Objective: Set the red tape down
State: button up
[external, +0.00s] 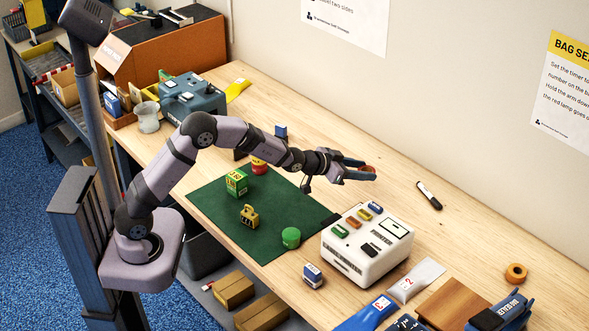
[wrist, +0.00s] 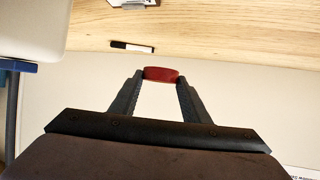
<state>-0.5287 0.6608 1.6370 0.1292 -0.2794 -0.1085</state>
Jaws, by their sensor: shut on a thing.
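The red tape (wrist: 161,74) is a small reddish roll held between the two dark fingertips of my gripper (wrist: 160,80) in the wrist view. In the external view my gripper (external: 366,168) is shut on the red tape (external: 368,169), above the wooden bench behind the white machine. The tape is held clear of the bench top. Much of the roll is hidden by the fingers in the external view.
A black marker (external: 429,195) lies on the bench (external: 475,235) to the right. The white machine (external: 366,243) with coloured buttons stands in front. An orange tape roll (external: 515,273) lies farther right. A green mat (external: 265,215) holds several small items. Bare wood surrounds the marker.

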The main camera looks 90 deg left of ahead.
aim_at(360, 201)
jog(key=shift+f+p, duration=0.85)
jog(key=shift+f, duration=3.15)
jog(key=shift+f+b, duration=0.35)
jog(key=shift+b, duration=0.05)
jog(key=o, duration=1)
jog(key=shift+r, duration=0.15)
jog(key=shift+r+p, duration=0.3)
jog(key=shift+p, duration=0.15)
jog(key=b+v, duration=0.2)
jog(key=v, duration=1)
jog(key=shift+f+b, duration=0.1)
jog(key=shift+b, duration=0.2)
